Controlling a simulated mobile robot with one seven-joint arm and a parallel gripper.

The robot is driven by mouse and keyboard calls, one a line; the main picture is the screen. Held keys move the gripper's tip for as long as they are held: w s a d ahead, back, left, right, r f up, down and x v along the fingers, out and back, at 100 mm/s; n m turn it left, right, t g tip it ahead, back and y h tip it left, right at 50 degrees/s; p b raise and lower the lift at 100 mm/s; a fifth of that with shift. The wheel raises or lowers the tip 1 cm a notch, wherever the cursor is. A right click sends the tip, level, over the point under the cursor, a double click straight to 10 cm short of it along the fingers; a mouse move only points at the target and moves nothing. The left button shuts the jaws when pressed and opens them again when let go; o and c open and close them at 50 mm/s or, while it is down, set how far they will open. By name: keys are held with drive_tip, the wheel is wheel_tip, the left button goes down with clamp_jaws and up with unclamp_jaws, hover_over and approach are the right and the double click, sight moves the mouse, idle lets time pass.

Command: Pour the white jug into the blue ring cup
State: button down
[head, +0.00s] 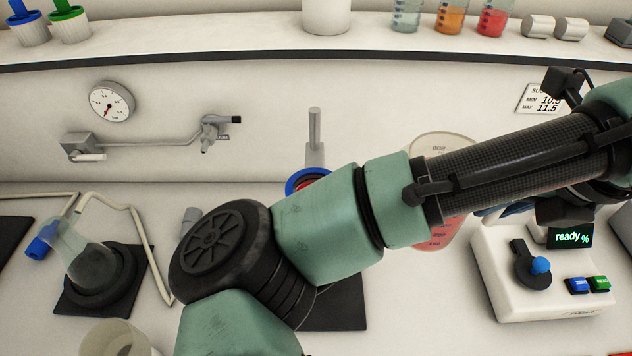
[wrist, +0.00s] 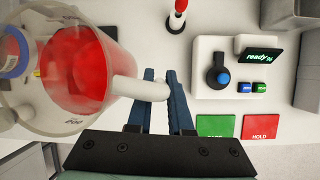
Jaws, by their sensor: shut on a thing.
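The jug, a clear graduated vessel (wrist: 75,70) with red liquid and a white handle (wrist: 125,88), fills the left of the wrist view. In the head view the jug (head: 442,232) shows partly behind my arm. My gripper (wrist: 159,76) is shut on the jug's handle, with one blue finger on each side. The blue ring cup (head: 303,176) is mostly hidden behind my arm in the head view; a little red shows inside its ring. In the wrist view a blue ring (wrist: 14,52) lies at the far left, partly behind the jug's rim. I cannot tell the jug's exact tilt.
A white device (head: 540,285) with a "ready" display stands at right. Green (wrist: 214,126) and red HOLD (wrist: 260,127) pads lie before it. A flask (head: 85,250) on a black stand is at left, with an open beaker (head: 112,340) in front. A shelf (head: 240,48) spans the back.

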drive_tip(key=shift+d+r+p, duration=0.2)
drive_tip(key=shift+r+p, duration=0.2)
drive_tip(key=shift+p, duration=0.05)
drive_tip(key=d+p, duration=0.1)
drive_tip(key=d+r+p, duration=0.2)
drive_tip(key=shift+s+d+r, duration=0.1)
drive_tip(key=shift+s+d, duration=0.15)
drive_tip(key=shift+s, duration=0.1)
drive_tip(key=shift+s, duration=0.1)
idle(2.0)
